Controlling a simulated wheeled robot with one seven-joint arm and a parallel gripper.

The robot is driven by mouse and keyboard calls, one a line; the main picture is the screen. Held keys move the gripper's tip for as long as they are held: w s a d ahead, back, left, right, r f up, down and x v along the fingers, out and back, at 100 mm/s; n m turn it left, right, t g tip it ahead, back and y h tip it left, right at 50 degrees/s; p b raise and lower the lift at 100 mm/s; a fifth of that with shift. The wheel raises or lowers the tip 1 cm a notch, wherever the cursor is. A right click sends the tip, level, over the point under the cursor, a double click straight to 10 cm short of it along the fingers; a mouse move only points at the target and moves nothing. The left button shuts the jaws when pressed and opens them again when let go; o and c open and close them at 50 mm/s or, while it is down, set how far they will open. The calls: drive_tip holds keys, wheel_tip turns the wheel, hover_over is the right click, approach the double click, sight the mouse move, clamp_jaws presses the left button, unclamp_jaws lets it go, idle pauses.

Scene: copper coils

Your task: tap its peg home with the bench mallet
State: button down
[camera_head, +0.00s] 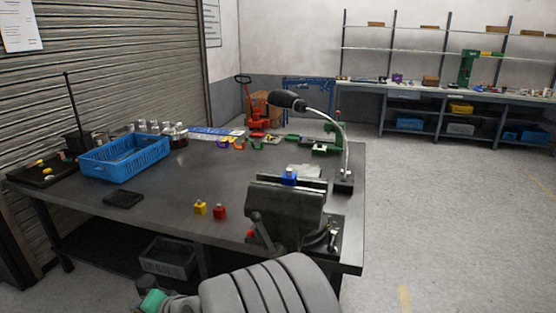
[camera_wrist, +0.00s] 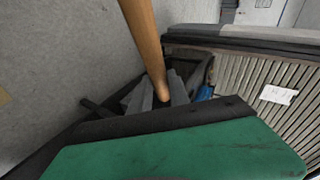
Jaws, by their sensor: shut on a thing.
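My gripper (camera_wrist: 160,97) is shut on a round wooden handle (camera_wrist: 142,40), which I take to be the mallet's. The handle runs up out of the top of the wrist view; no mallet head shows. In the head view a blue block (camera_head: 288,177) sits at the top of the bench vise (camera_head: 285,206), apparently between its jaws. A peg in it is too small to make out. A yellow block (camera_head: 200,208) and a red block (camera_head: 219,212) stand on the bench left of the vise. My gripper is outside the head view.
The dark workbench (camera_head: 165,190) carries a blue basket (camera_head: 125,155), a black tray (camera_head: 124,198), bottles and coloured clamps at the back. A lamp (camera_head: 290,101) arches above the vise. Floor (camera_head: 450,200) to the right is clear.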

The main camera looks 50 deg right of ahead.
drive_tip(key=w+d+r+m+h+p, duration=0.2)
drive_tip(key=d+r+m+h, duration=0.25)
drive_tip(key=d+r, duration=1.8)
drive_tip(key=s+d+r+m+g+h+p, duration=0.15)
drive_tip(key=s+d+r+m+h, duration=0.35)
drive_tip(key=s+d+r, duration=0.9)
drive_tip(key=f+b, duration=0.1)
drive_tip(key=w+d+f+b, duration=0.1)
drive_tip(key=b, duration=0.1)
drive_tip(key=d+f+b, duration=0.1)
drive_tip(key=b, duration=0.1)
drive_tip(key=shift+w+f, duration=0.2)
drive_tip(key=shift+f, duration=0.1)
drive_tip(key=shift+f, duration=0.15)
